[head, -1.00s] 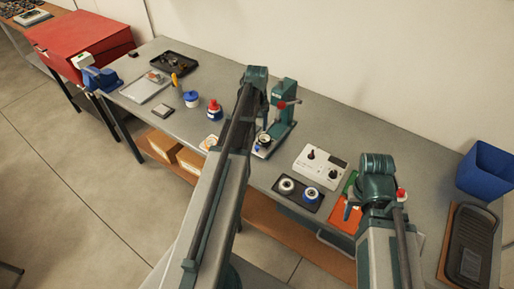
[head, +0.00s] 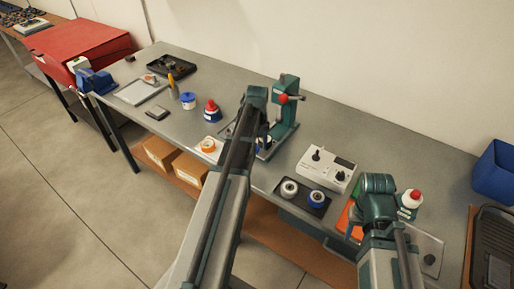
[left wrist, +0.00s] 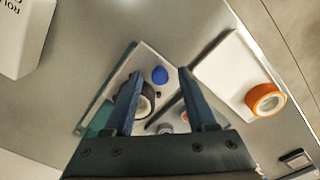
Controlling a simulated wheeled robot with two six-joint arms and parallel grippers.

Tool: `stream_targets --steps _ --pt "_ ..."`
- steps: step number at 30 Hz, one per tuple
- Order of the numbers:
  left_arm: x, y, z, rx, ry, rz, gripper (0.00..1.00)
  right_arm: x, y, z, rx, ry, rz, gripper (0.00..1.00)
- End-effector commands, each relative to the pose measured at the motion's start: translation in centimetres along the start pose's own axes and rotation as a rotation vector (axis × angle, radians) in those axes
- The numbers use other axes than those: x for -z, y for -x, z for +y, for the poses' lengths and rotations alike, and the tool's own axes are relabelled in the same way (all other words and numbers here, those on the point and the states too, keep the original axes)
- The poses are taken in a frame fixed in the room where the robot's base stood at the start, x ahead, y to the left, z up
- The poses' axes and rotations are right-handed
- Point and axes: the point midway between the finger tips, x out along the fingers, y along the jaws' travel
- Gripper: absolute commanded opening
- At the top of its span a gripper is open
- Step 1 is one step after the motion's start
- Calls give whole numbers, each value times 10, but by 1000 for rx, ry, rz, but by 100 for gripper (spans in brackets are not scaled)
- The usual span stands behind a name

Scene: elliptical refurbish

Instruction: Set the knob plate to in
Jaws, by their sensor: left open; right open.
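A light plate with a round blue knob (left wrist: 160,75) and a dark ring (left wrist: 146,100) lies on the press foot in the left wrist view; it appears to be the knob plate. My left gripper (left wrist: 160,88) is open above it, its fingers to either side of the knob in the picture. Whether they touch the plate I cannot tell. In the head view the green press (head: 288,110) with a red-ended lever stands behind my left arm, which hides most of the plate and the left gripper. My right arm is at the lower right; its gripper does not show.
A white control box (head: 325,168) with dark knobs stands right of the press. A dark tray (head: 303,207) with two rolls lies in front of it. An orange roll (head: 207,145) and a red-capped bottle (head: 212,111) are to the left. A blue bin (head: 495,175) is far right.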

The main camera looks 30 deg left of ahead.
Motion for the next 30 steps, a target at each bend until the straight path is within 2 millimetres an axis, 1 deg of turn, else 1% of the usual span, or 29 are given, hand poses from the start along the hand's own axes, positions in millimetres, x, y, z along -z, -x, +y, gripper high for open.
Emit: stream_targets --steps 3,4,13,30 --pt "0 1 0 0 0 0 57 0 1 0 0 0 0 50" --pt "0 1 0 0 0 0 55 0 1 0 0 0 0 50" --pt "0 1 0 0 0 0 1 0 1 0 0 0 0 50" --pt "0 1 0 0 0 0 0 0 1 0 0 0 0 50"
